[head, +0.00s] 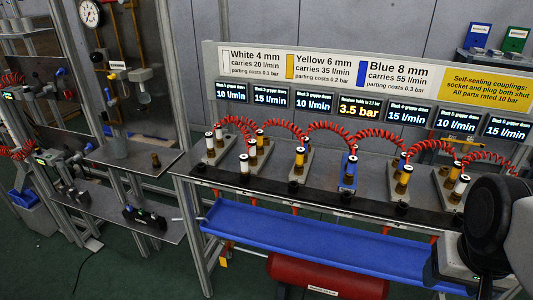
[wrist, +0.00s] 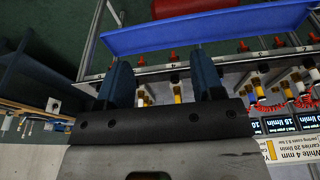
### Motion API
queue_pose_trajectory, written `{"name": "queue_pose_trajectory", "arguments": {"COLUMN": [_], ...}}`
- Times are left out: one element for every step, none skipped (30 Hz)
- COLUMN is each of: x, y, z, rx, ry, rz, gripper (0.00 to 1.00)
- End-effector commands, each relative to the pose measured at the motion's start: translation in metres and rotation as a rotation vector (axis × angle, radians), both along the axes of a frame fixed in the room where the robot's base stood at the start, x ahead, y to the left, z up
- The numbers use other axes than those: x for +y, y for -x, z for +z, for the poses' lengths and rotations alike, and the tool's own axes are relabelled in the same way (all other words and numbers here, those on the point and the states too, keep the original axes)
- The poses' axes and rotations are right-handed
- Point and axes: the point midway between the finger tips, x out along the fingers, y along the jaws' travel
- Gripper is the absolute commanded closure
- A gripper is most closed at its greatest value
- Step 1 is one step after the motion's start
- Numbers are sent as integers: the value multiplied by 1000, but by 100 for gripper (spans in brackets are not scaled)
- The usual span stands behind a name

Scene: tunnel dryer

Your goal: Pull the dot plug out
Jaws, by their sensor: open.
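Several coupling blocks stand in a row on the bench, with white, yellow and blue banded plugs joined by red coiled hoses in the head view. They include a white plug (head: 244,163), a yellow plug (head: 300,160) and a blue block (head: 348,172). I cannot make out a dot mark on any plug, so which is the dot plug is unclear. My gripper (wrist: 158,58) is open and empty in the wrist view, its two blue fingers apart over the bench. A yellow-banded plug (wrist: 178,92) shows beyond and between the fingers. In the head view my arm covers the bench's right end.
A blue tray (head: 300,243) hangs along the bench front, above a red tank (head: 325,275). Small displays (head: 360,108) and a legend sign (head: 330,67) stand behind the blocks. A steel rack with a gauge (head: 90,13) is at left. The floor (head: 130,270) at front left looks mostly clear.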

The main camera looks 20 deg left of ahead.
Motion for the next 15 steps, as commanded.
{"name": "queue_pose_trajectory", "arguments": {"x": [0, 0, 0, 0, 0, 0, 0, 0, 0, 0, 0, 0, 0, 1, 1], "y": [0, 0, 0, 0, 0, 0, 0, 0, 0, 0, 0, 0, -1, -1, -3], "z": [0, 0, 0, 0, 0, 0, 0, 0, 0, 0, 0, 0, 0, 1, 1], "rx": [0, 0, 0, 0, 0, 0, 0, 0, 0, 0, 0, 0, 0, 1, 1], "ry": [0, 0, 0, 0, 0, 0, 0, 0, 0, 0, 0, 0, 0, -1, -2], "rz": [0, 0, 0, 0, 0, 0, 0, 0, 0, 0, 0, 0, -1, -3, -6], "gripper": [39, 39, 39, 39, 39, 39, 39, 39, 39, 40, 44, 44, 44, 44, 44]}}
